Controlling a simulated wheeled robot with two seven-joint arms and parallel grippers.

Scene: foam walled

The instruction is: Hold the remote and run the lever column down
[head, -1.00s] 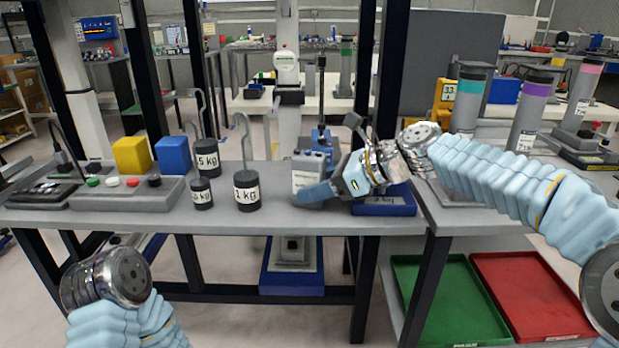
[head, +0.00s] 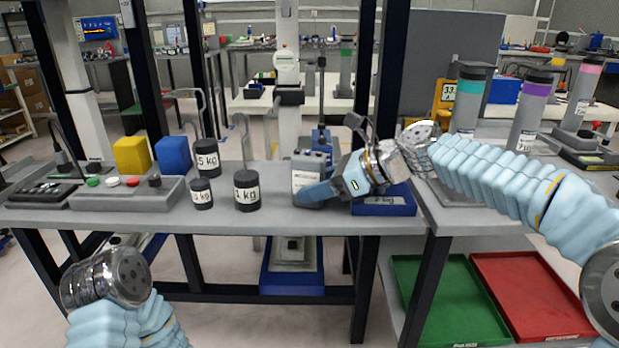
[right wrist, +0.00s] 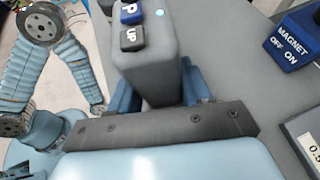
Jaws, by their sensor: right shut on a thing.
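The remote (head: 310,168) is a grey box with a white label, upright on the bench's middle. In the right wrist view the remote (right wrist: 150,62) shows a blue button and a dark button marked UP on top. My right gripper (head: 316,192) is shut on its lower part; the fingers show on both sides in the wrist view. A pale upright column (head: 288,125) with a round white dial and a dark block stands behind the bench; I cannot tell if it is the lever column. My left wrist shows at lower left, its gripper out of frame.
Black hooked weights (head: 246,192) stand left of the remote, near yellow (head: 131,155) and blue (head: 173,154) blocks. A blue MAGNET switch box (right wrist: 302,38) shows in the wrist view. Green (head: 450,300) and red (head: 535,295) trays lie low at right.

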